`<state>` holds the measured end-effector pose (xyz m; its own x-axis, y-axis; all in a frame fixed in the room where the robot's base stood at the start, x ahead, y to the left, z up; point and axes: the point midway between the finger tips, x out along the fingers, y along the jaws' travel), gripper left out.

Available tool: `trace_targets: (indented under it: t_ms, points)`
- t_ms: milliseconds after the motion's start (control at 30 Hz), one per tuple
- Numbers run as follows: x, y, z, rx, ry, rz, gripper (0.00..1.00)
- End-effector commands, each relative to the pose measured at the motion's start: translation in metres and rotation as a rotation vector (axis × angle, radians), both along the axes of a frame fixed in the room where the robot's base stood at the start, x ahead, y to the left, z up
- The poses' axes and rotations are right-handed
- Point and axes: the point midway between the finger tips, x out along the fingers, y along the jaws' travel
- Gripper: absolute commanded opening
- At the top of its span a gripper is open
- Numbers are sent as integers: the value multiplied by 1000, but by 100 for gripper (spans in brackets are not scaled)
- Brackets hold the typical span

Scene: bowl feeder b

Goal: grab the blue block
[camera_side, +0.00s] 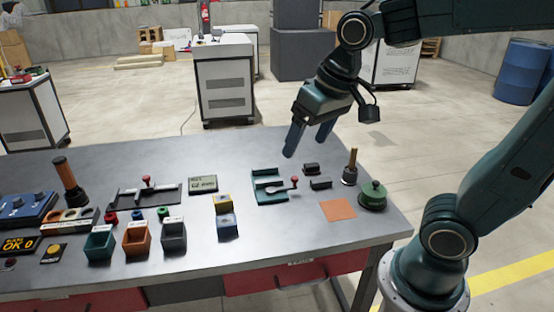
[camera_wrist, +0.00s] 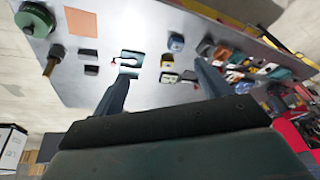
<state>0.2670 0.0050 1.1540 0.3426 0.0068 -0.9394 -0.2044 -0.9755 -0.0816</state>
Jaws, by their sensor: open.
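In the wrist view the blue block (camera_wrist: 176,42) lies beyond the fingertips, toward the top. My gripper (camera_side: 306,147) is open and empty, in the air above the back of the table, to the right of and well above the block. Its two fingers also show in the wrist view (camera_wrist: 162,70), apart, with nothing between them.
Left of the block are a dark bin (camera_side: 174,237), an orange bin (camera_side: 136,239) and a green bin (camera_side: 100,243). To its right are a teal fixture (camera_side: 266,196) with a red-knobbed lever, small dark blocks (camera_side: 320,184), an orange square (camera_side: 338,210) and a green round piece (camera_side: 373,197).

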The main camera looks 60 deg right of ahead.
Motion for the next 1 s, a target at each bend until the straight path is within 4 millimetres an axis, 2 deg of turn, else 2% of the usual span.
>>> trace_targets:
  t_ms: [267, 467, 767, 1000]
  points:
    - [55, 5, -15, 38, 85, -115, 76]
    - [94, 9, -34, 60, 143, -202, 76]
    - [147, 16, -75, 80, 229, -336, 76]
    - [185, 22, -119, 87, 293, -443, 76]
